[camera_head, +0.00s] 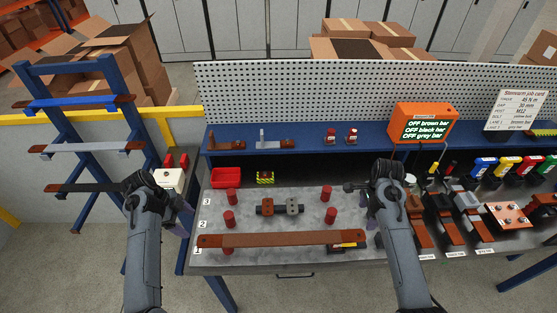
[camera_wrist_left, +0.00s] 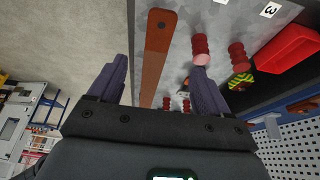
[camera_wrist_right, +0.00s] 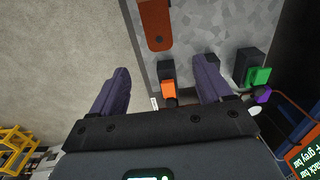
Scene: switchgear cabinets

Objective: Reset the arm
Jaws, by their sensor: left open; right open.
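My left gripper (camera_head: 180,214) is open and empty, above the left end of the workbench. In the left wrist view its fingers (camera_wrist_left: 160,72) are spread, with a brown bar (camera_wrist_left: 158,45) below between them. My right gripper (camera_head: 371,204) is open and empty near the bench middle. Its spread fingers (camera_wrist_right: 163,72) show in the right wrist view, with one end of the brown bar (camera_wrist_right: 156,25) beyond them. The brown bar (camera_head: 280,239) lies across the front of the grey plate. Both forearms reach in from the bottom edge, apart from each other.
Several red posts (camera_head: 331,216) and a clamp-like part (camera_head: 279,207) stand on the grey plate (camera_head: 290,265). A blue rack (camera_head: 88,103) with bars stands left. An orange display (camera_head: 423,123) sits on the blue shelf (camera_head: 360,138). Tools and dark bars crowd the right.

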